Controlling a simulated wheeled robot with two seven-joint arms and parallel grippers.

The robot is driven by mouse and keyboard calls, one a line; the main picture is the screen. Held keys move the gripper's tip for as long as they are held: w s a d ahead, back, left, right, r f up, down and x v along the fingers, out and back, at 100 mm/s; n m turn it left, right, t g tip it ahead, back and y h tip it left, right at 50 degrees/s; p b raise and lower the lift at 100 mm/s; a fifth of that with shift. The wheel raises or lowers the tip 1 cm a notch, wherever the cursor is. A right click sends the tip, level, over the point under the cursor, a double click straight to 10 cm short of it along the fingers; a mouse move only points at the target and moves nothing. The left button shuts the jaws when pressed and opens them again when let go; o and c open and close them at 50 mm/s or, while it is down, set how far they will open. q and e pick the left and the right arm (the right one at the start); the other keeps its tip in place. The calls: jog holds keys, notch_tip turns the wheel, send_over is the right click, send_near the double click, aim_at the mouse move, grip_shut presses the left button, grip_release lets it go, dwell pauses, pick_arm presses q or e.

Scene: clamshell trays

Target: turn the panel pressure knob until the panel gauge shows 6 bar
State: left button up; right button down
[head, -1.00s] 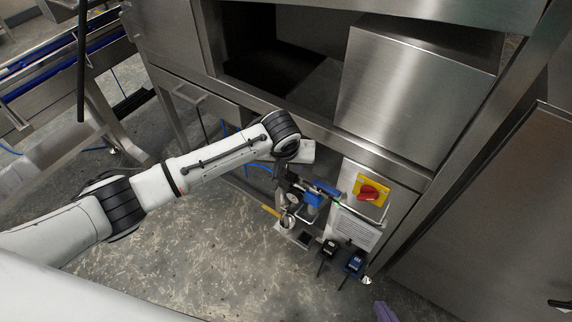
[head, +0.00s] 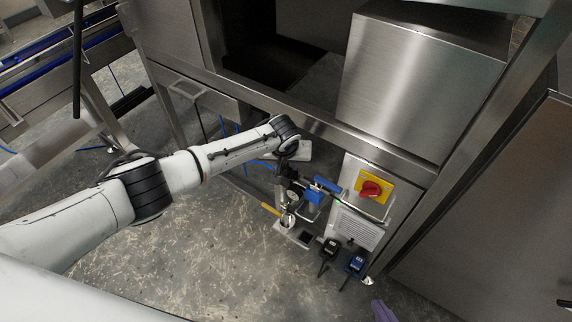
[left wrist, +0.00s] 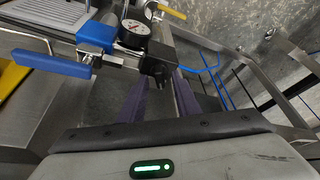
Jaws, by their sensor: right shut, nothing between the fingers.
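The panel gauge (left wrist: 133,33), a small white dial in a dark ring, shows near the top of the left wrist view. Its reading is too small to tell. A black knob (left wrist: 156,69) sits just below and right of it. My left gripper (left wrist: 158,82) has its two purple fingers on either side of this knob, near its edges; I cannot tell whether they touch it. In the head view my left gripper (head: 286,180) is at the panel fittings and mostly hidden by its own wrist. My right gripper (head: 382,311) shows only as a purple tip at the bottom edge, shut and empty.
A blue lever (left wrist: 50,63) and a blue valve body (left wrist: 96,37) sit left of the gauge. A red rotary switch (head: 370,188) on yellow is at the panel's right. A steel frame encloses the panel; open floor lies in front.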

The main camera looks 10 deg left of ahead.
pick_arm(q)
grip_shut()
